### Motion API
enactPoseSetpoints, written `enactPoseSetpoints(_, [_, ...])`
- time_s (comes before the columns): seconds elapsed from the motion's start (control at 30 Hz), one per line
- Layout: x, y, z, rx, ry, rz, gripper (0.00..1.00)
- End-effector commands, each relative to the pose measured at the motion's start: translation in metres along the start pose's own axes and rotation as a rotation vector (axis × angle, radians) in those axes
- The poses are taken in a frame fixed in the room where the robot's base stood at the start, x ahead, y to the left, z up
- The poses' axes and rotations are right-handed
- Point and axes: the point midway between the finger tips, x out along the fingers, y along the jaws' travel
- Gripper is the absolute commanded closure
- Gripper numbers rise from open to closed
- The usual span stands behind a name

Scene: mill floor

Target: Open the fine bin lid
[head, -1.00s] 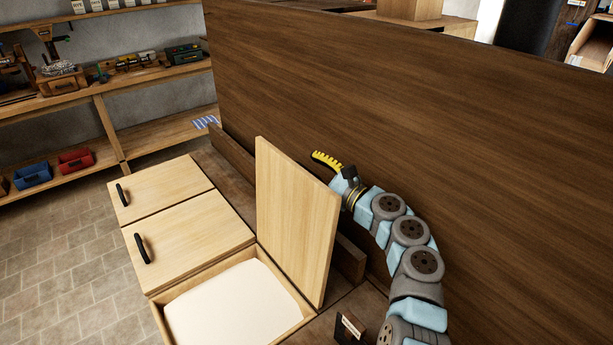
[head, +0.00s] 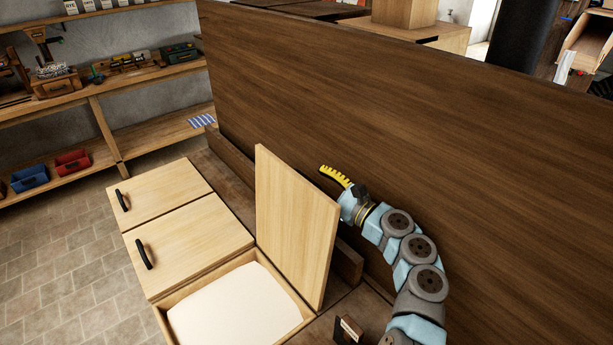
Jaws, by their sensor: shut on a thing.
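The raised lid (head: 292,225), a pale wooden panel, stands steeply over the open bin (head: 170,325) at the front of a row of bins. Pale flour-like material (head: 240,308) lies in that bin. My gripper (head: 338,180), with a yellow ribbed finger showing, is behind the lid, between it and the dark wooden wall.
Two neighbouring bins have closed lids (head: 160,190) (head: 195,240) with black handles. A tall dark wooden wall (head: 420,130) stands close behind my arm. A small label block (head: 348,328) is beside the open bin. Shelves (head: 100,95) with tools stand at left.

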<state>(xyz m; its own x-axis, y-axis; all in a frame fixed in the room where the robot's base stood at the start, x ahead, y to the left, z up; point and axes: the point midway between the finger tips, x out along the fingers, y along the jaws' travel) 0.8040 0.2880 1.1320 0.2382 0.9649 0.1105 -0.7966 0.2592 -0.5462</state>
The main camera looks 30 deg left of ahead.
Motion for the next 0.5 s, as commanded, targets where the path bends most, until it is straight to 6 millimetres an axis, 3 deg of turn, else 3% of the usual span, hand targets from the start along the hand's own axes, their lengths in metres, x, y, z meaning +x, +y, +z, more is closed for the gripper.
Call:
enactPoseSetpoints(0.03, [-0.012, -0.018, 0.012, -0.008, -0.012, -0.028, 0.72])
enactPoseSetpoints(0.5, [-0.037, -0.013, 0.004, -0.007, -0.010, -0.028, 0.72])
